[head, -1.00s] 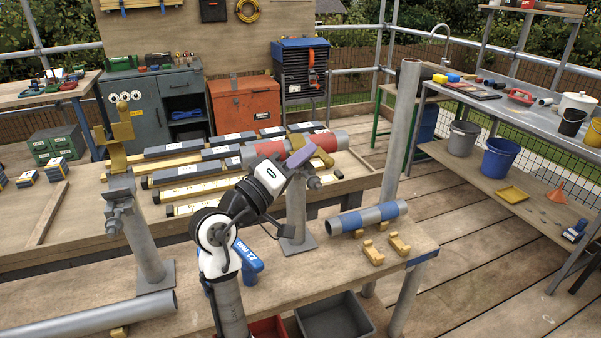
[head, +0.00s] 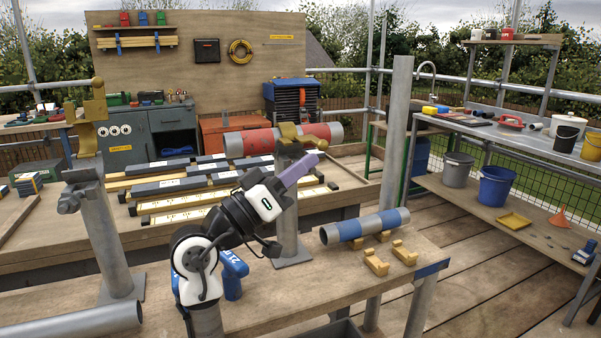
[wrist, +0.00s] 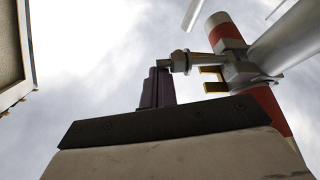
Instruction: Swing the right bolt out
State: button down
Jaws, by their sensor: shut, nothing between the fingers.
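The right post (head: 287,215) carries a gold coupler (head: 290,138) at its top, with a red and grey tube (head: 252,142) at the coupler. In the wrist view the grey bolt (wrist: 180,61) with its nut sticks out leftward from the coupler body (wrist: 238,70). My gripper (head: 318,157) has purple fingers, shut and empty, just in front of the coupler. In the wrist view the fingertips (wrist: 158,73) are right by the bolt's outer end. I cannot tell whether they touch it. In the head view my gripper partly hides the bolt area.
The left post (head: 105,225) carries an upright gold coupler part (head: 95,108). A blue-banded grey tube (head: 365,226) and gold brackets (head: 375,262) lie on the front bench. A tall grey pole (head: 397,140) stands to the right. Open air surrounds my gripper.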

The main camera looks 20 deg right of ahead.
jog(key=shift+s+f, duration=0.1)
jog(key=shift+f, duration=0.3)
dwell(0.5)
